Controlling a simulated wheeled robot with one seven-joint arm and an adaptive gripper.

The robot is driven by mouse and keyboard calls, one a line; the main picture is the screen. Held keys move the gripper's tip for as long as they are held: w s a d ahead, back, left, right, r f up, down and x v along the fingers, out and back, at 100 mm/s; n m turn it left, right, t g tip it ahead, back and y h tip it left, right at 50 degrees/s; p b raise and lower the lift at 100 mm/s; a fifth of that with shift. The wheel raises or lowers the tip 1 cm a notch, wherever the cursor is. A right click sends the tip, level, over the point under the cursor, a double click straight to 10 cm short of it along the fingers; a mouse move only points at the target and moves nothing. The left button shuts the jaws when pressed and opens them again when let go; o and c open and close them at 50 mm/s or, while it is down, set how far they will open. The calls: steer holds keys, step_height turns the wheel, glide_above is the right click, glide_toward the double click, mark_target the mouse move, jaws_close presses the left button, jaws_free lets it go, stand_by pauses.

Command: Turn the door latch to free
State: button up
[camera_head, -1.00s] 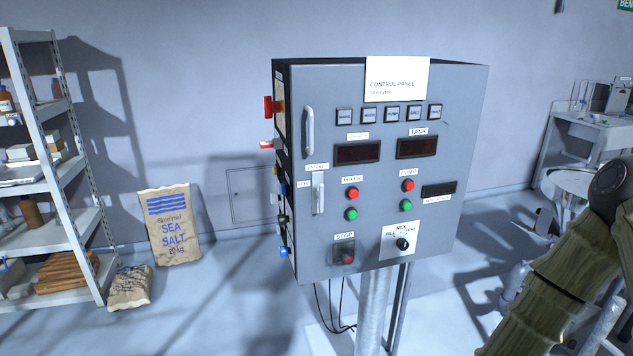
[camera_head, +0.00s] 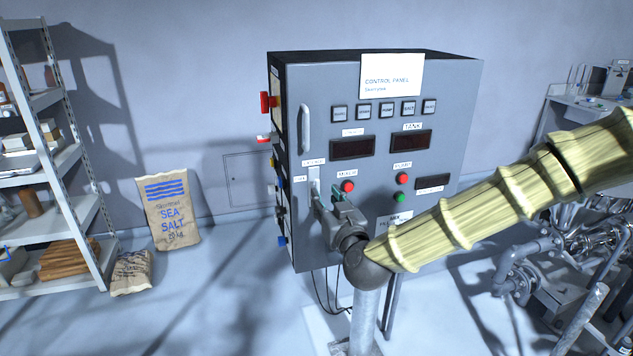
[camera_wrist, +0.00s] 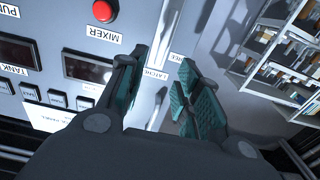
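The door latch (camera_head: 316,188) is a pale upright lever on the left of the grey control panel's front, under a small label. My gripper (camera_head: 328,197) is in front of it and hides its lower part. In the wrist view, which is upside down, the latch (camera_wrist: 165,22) lies beyond the gap between the fingertips. My gripper (camera_wrist: 164,60) is open there, its two green-padded fingers apart with nothing held. Whether a finger touches the latch I cannot tell.
A long door handle (camera_head: 305,128) stands above the latch. Red switch (camera_head: 265,102) juts from the panel's left side.

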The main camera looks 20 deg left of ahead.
mark_target(318, 186)
steer(key=p+x, duration=0.2)
steer(key=x, duration=0.5)
steer(key=shift+w+a+p, duration=0.25)
steer(key=shift+w+p, duration=0.05)
steer(key=shift+w, duration=0.05)
